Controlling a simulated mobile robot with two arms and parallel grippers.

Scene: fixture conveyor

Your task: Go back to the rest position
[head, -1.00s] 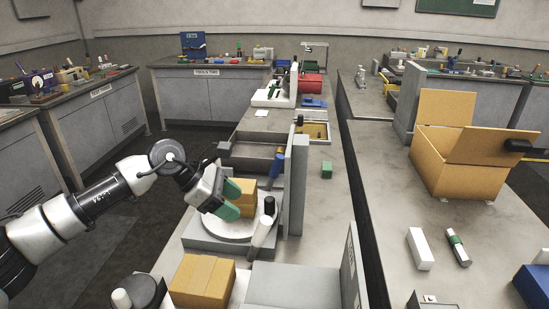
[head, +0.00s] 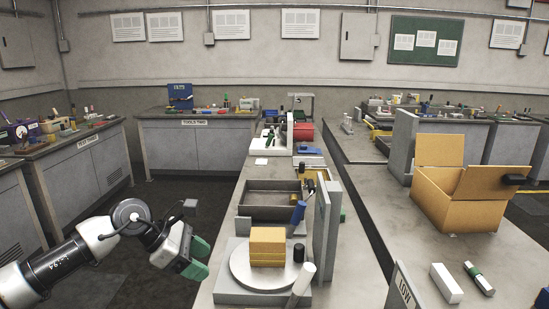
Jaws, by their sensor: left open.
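My left gripper (head: 198,258) has green fingertips and is open and empty. It hangs left of the bench edge, over the dark floor, apart from the yellow block stack. The stack of yellow blocks (head: 267,247) stands on a round grey turntable (head: 242,272) on the near part of the middle bench. My right gripper does not show in the head view.
A grey tray (head: 272,213) lies behind the turntable. A white-handled lever (head: 301,283) and an upright grey plate (head: 325,225) stand to its right. An open cardboard box (head: 455,203) sits on the right bench. Floor left of the middle bench is clear.

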